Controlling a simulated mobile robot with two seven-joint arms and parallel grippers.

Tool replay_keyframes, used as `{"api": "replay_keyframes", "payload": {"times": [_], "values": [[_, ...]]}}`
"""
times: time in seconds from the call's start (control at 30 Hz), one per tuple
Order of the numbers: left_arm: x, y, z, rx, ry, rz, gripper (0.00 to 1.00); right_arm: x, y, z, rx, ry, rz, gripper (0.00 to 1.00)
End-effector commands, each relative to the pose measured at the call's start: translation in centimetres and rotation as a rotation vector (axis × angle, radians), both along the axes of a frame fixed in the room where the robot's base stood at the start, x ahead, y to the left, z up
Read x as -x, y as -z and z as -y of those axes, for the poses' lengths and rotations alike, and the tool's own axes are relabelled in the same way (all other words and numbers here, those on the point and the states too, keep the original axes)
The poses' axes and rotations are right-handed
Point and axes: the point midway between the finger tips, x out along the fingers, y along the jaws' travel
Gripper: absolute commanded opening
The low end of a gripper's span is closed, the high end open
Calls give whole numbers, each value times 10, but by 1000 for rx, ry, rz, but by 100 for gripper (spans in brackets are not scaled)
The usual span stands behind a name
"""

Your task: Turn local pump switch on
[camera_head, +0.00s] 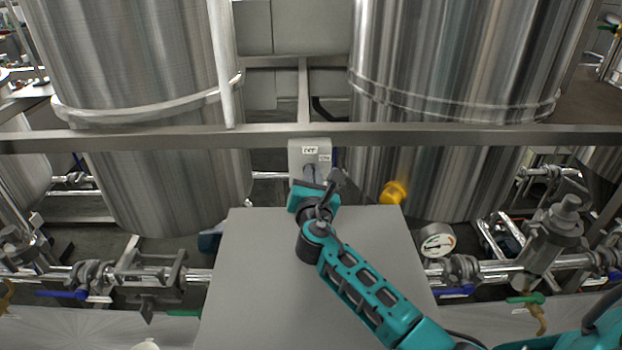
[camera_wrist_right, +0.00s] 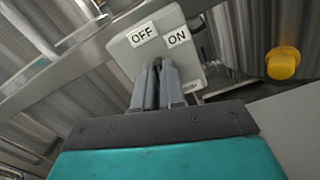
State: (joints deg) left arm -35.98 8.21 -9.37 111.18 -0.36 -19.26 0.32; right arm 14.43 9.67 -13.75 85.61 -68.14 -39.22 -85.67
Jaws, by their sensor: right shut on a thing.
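The local pump switch is a pale grey box (camera_head: 295,155) mounted just below the horizontal rail. In the right wrist view the box (camera_wrist_right: 190,65) carries an OFF label (camera_wrist_right: 142,35) on the left and an ON label (camera_wrist_right: 177,38) on the right. My right gripper (camera_head: 312,172) is at the front of the box, its fingers (camera_wrist_right: 159,66) pointing to just below the labels. The fingers are close together, shut on the switch knob, which they hide. Which way the knob points cannot be told. My left gripper is not in view.
A yellow knob-like part (camera_head: 393,192) sits right of the switch. A horizontal rail (camera_head: 450,134) runs above it, in front of two large steel tanks (camera_head: 130,60). A flat grey panel (camera_head: 260,280) lies below my right arm. Pipes, valves and a gauge (camera_head: 437,243) flank it.

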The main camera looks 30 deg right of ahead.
Motion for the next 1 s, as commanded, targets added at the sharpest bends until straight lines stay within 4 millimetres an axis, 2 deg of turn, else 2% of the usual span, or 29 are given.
{"api": "replay_keyframes", "payload": {"times": [0.4,0.7,1.0], "values": [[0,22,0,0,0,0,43,2,6,4,-358,2,171,0],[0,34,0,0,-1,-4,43,3,7,5,-562,1,270,0],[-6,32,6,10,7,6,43,4,7,7,-675,2,324,0]]}}
